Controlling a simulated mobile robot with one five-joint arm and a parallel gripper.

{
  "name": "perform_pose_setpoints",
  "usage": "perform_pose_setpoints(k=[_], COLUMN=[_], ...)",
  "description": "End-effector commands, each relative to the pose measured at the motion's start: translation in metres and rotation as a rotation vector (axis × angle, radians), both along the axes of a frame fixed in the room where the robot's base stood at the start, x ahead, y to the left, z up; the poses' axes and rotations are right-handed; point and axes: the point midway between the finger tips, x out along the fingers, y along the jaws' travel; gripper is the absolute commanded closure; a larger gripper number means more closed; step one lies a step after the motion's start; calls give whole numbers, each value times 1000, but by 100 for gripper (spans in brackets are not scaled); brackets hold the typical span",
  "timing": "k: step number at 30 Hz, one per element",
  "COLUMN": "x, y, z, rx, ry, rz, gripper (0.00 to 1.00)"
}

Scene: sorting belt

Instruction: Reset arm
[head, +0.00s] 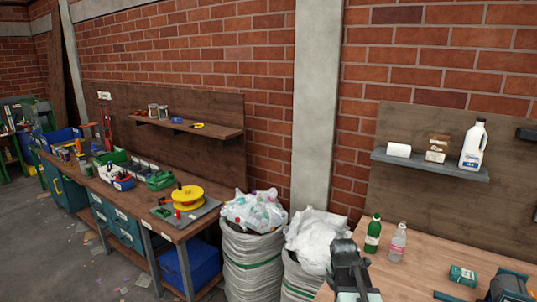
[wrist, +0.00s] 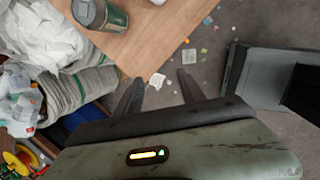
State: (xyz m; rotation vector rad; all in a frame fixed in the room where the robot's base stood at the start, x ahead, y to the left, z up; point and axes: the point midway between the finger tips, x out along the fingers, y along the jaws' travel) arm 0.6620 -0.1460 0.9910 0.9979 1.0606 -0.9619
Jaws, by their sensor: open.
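My gripper (head: 348,262) is at the bottom of the head view, in front of the wooden table's left end and the white sack. In the wrist view its two dark fingers (wrist: 159,88) stand apart with nothing held between them. The floor and the table corner show beyond the fingertips.
A workbench (head: 130,195) runs along the wall. The floor (wrist: 215,45) has scattered scraps.

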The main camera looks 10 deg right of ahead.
Motion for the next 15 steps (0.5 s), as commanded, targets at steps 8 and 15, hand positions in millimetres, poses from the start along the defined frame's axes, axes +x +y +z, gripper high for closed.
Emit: perform_pose_setpoints(k=[8, 15], x=[-58, -86], y=[144, 148], z=[-8, -9], rx=[230, 283], ry=[43, 48], rz=[-840, -1596], gripper=[53, 53])
